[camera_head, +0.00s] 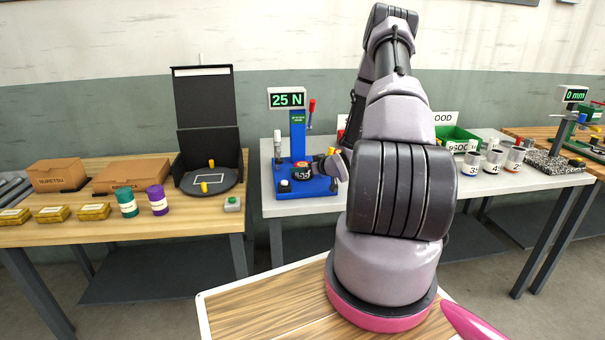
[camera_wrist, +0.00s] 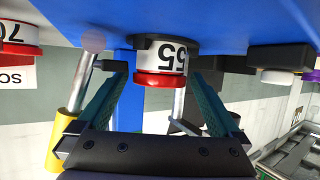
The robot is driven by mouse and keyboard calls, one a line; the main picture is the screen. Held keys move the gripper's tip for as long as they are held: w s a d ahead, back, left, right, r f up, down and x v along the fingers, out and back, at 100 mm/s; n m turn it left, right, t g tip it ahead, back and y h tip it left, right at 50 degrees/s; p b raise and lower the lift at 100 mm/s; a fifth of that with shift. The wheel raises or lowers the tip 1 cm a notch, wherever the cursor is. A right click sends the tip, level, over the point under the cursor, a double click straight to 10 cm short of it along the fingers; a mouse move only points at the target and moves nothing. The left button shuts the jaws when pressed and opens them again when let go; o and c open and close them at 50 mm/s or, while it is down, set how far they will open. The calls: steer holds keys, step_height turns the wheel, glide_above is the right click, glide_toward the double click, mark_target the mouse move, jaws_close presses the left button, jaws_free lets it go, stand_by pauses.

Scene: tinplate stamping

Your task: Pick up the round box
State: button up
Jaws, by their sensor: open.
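The round box (camera_wrist: 160,65), white with a black number, a red end and a dark end, sits against the blue base of a press-like device in the upside-down wrist view. My gripper (camera_wrist: 160,90) is open, with one teal finger on each side of the box in the picture. I cannot tell whether the fingers touch it. In the head view the small round box (camera_head: 302,171) shows on the blue base (camera_head: 318,188), just left of my gripper (camera_head: 328,165), which my arm partly hides.
A device with a "25 N" display (camera_head: 287,98) and a red-handled lever (camera_head: 312,108) rises behind the box. Another round box marked 70 (camera_wrist: 18,40) is at the left of the wrist view. Several numbered cans (camera_head: 493,160) and a green bin (camera_head: 455,135) stand at right.

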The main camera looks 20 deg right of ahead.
steer(key=shift+x, duration=1.05)
steer(key=shift+d, duration=0.1)
steer(key=shift+c, duration=0.3)
steer(key=c, duration=1.1)
